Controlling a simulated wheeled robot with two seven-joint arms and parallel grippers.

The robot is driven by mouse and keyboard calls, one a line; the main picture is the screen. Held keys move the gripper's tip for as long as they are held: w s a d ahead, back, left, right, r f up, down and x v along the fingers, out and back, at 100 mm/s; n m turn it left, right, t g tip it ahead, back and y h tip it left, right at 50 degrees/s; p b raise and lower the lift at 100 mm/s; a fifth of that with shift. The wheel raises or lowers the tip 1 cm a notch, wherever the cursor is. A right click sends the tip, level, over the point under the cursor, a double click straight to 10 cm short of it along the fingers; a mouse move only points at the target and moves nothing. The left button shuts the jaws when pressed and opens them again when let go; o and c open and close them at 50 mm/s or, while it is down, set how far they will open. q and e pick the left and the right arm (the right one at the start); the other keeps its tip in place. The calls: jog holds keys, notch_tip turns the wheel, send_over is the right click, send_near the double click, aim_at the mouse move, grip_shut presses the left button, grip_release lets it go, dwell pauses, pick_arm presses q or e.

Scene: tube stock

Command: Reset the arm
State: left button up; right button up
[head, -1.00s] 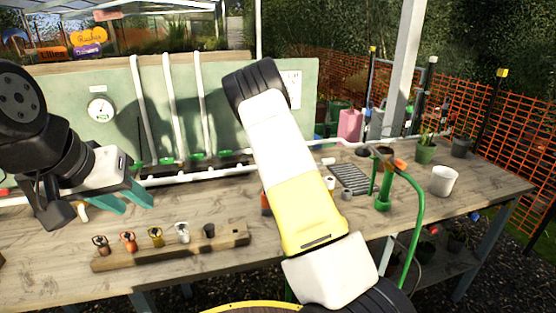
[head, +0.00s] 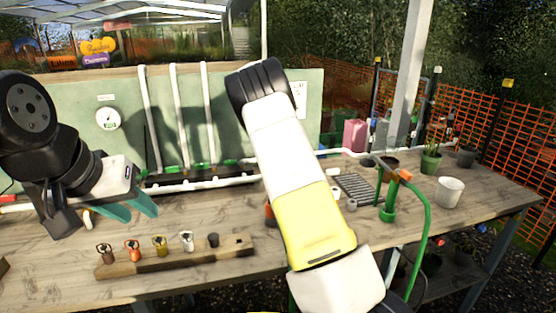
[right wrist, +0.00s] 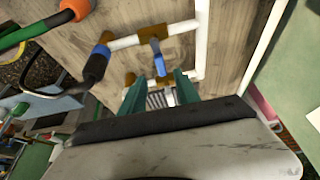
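My left gripper (head: 132,210) hangs at the left of the head view, above the back left of the wooden bench (head: 215,212). Its two teal fingers are apart with nothing between them. My right arm (head: 290,170), white and yellow, crosses the middle of the head view; its gripper is not seen there. In the right wrist view my right gripper (right wrist: 160,86) has its two teal fingers apart, with no object held between them. A white pipe with a blue-handled valve (right wrist: 156,52) shows beyond the fingertips.
A wooden block (head: 175,262) with several pipe fittings lies on the bench at front left. A green panel (head: 75,120) with a gauge and white pipes stands behind. A green stand (head: 388,208), white pot (head: 449,192) and potted plants are at right.

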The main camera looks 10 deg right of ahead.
jog(key=s+a+r+n+t+y, duration=0.1)
jog(key=s+r+n+t+y, duration=0.2)
jog(key=s+r, duration=0.5)
jog(key=s+a+r+n+y, duration=0.1)
jog(key=s+r+n+y, duration=0.4)
jog(key=s, duration=0.6)
jog(key=s+a+n+t, duration=0.1)
jog(key=s+a+n, duration=0.1)
jog(key=s, duration=0.5)
jog(key=s+a+n+t+h, duration=0.1)
jog(key=s+a+n, duration=0.1)
jog(key=s+n, duration=0.3)
jog(key=s+a+f+n+t, duration=0.1)
jog(key=s+a+n, duration=0.2)
jog(key=s, duration=0.5)
jog(key=shift+s, duration=0.3)
jog(key=shift+a+f, duration=0.1)
